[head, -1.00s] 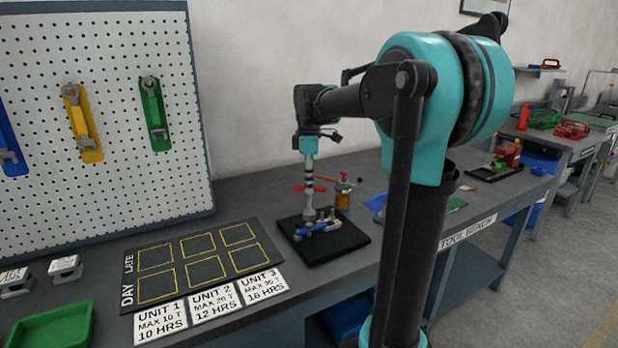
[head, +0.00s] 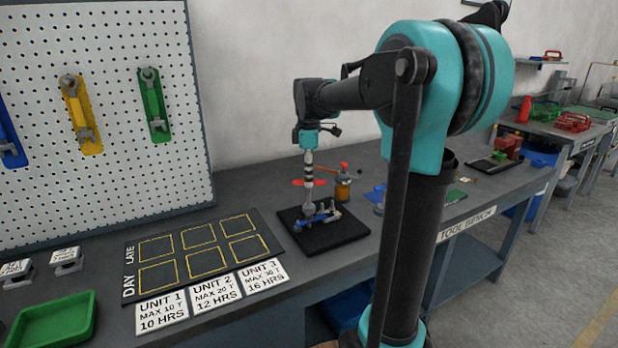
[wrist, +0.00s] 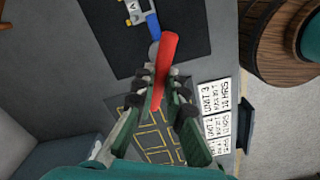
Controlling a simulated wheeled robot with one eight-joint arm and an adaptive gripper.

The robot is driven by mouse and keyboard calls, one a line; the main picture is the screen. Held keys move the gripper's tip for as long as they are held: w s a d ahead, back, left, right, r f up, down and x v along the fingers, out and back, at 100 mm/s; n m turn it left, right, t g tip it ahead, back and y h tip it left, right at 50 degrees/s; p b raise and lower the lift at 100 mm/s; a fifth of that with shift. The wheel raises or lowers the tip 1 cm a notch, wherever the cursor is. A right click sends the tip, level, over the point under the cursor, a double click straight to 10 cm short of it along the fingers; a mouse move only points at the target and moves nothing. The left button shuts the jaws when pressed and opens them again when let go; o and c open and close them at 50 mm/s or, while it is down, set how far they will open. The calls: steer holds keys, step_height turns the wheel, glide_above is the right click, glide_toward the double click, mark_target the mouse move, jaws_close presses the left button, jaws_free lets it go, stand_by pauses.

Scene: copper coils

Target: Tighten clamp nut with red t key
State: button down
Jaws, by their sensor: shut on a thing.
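The red T key (head: 309,183) stands roughly upright over the black plate (head: 345,233) in the head view. My gripper (head: 309,158) is above it, shut on its upper part. In the wrist view my gripper (wrist: 160,85) has its fingers around the key, and the red crossbar (wrist: 168,65) reaches past them. The clamp (head: 322,217), with blue and grey metal parts, sits on the plate. Its blue part also shows in the wrist view (wrist: 153,25). The key's lower end is at the clamp, but I cannot tell whether it is seated on the nut.
An orange canister with a red top (head: 343,185) stands just behind the plate. A dark board with yellow squares (head: 204,250) and white unit cards (head: 214,291) lie to the left. A green tray (head: 55,318) is at the front left. A pegboard (head: 110,120) holds wrenches.

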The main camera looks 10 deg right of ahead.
steer(key=shift+f, duration=1.4)
stand_by(0.6)
stand_by(0.3)
